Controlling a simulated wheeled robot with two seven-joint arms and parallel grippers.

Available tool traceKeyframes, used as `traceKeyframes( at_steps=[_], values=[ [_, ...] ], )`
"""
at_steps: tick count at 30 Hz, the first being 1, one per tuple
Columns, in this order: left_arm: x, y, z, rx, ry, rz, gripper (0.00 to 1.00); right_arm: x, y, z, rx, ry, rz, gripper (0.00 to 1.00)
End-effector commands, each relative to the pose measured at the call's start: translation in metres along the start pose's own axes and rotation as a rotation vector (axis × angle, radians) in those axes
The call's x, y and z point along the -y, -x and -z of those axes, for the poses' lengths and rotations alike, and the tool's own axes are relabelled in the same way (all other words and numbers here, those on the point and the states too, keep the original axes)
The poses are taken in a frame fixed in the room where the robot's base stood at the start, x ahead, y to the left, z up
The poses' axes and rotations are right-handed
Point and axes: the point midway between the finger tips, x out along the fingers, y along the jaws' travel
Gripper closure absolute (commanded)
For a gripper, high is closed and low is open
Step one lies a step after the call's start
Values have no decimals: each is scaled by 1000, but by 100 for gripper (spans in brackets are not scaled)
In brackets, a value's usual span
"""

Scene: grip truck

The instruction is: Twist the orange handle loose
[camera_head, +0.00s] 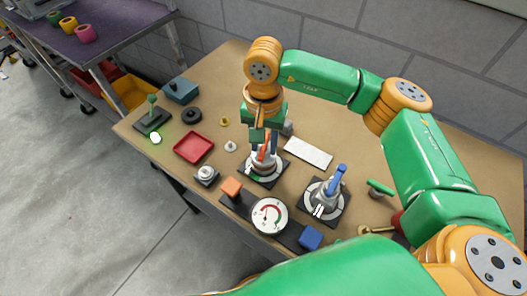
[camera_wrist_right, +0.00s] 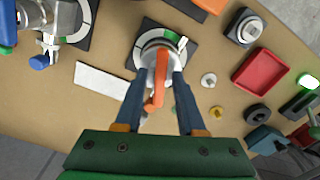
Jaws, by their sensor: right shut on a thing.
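The orange handle (camera_head: 265,150) sits on top of a grey round valve body on a dark square plate with a white dial ring (camera_head: 253,178), near the middle of the table. My right gripper (camera_head: 264,143) reaches down over it from above. In the right wrist view the orange handle (camera_wrist_right: 156,84) lies between the two dark fingers of my right gripper (camera_wrist_right: 160,72), which are shut on it. The handle's lower end points toward the gripper's palm in that view. Part of the valve body is hidden by the fingers. My left gripper does not show.
A second valve with a blue handle (camera_head: 336,178) stands to the right. A gauge (camera_head: 269,215) with orange and blue blocks is in front. A red tray (camera_head: 193,147) and small knobs lie left. A white plate (camera_head: 308,152) lies behind, right.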

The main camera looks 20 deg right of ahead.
Motion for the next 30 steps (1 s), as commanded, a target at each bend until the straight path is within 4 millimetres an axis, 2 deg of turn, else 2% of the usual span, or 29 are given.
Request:
traceKeyframes(
  at_steps=[3, 7, 24, 27, 30],
  values=[
    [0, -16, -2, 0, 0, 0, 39, 0, -6, 1, -3, 174, 1, 100],
    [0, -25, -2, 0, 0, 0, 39, 0, -5, 0, -2, 372, 1, 100],
    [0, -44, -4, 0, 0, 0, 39, 0, -2, 0, 0, 1187, 1, 100],
    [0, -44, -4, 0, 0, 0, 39, 0, -1, 0, 0, 1278, 0, 100],
    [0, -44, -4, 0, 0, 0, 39, 0, 0, 0, 1, 1280, 0, 100]
  ],
)
